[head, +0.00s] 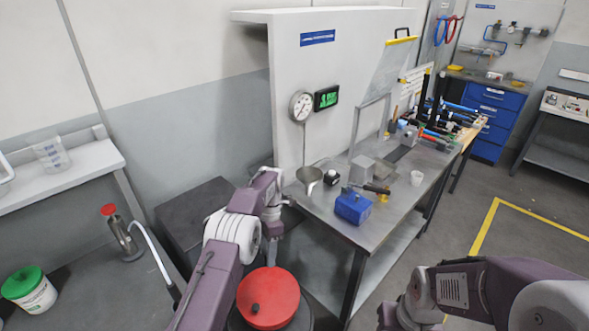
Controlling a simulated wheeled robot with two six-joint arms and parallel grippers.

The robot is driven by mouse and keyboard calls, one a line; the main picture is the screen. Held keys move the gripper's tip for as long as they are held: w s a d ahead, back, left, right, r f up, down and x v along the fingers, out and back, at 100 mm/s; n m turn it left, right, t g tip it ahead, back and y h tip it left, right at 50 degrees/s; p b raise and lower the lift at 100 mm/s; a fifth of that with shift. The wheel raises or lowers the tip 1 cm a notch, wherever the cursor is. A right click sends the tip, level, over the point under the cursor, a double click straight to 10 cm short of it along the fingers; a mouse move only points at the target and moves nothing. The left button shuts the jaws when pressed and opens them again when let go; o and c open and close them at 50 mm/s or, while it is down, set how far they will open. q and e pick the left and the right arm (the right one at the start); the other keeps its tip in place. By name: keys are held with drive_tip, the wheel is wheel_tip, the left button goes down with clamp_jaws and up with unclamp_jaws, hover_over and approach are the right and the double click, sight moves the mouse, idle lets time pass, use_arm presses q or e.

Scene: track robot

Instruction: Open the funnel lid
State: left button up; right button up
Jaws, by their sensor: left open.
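A red round lid (268,298) with a small dark knob near its left side lies flat at the bottom centre. It sits on a dark round body (304,318), which is mostly hidden below it and cut off by the frame. I take this to be the funnel lid, and it looks closed. My left gripper (270,232) is open and points down just beyond the lid's far edge, apart from the knob. My right arm comes in at the lower right. Its gripper end (392,318) is low, right of the lid, and partly cut off.
A metal bench (398,205) stands behind, with a small metal funnel (309,176), a blue box (353,207) and a white cup (417,178). A green-lidded bucket (29,290) stands far left. A dark box (195,205) is left of my left arm. Floor at right is clear.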

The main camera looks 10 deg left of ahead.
use_arm(q)
wheel_tip(320, 180, up, 9)
drive_tip(key=w+t, duration=0.1)
drive_tip(key=s+a+r+m+t, duration=0.1)
drive_tip(key=s+a+r+m, duration=0.1)
drive_tip(key=s+r, duration=0.4)
drive_tip(key=s+f+m+t, duration=0.1)
drive_tip(key=s+f+m, duration=0.4)
drive_tip(key=s+m, duration=0.4)
drive_tip(key=s+f+m+t, duration=0.1)
drive_tip(key=s+f+m, duration=0.4)
drive_tip(key=m, duration=0.8)
drive_tip(key=s, duration=0.3)
drive_tip(key=shift+s+a+t+h, duration=0.2)
drive_tip(key=shift+s+t+h, duration=0.1)
drive_tip(key=shift+s, duration=0.05)
drive_tip(key=shift+s+r, duration=0.1)
drive_tip(key=shift+c, duration=0.5)
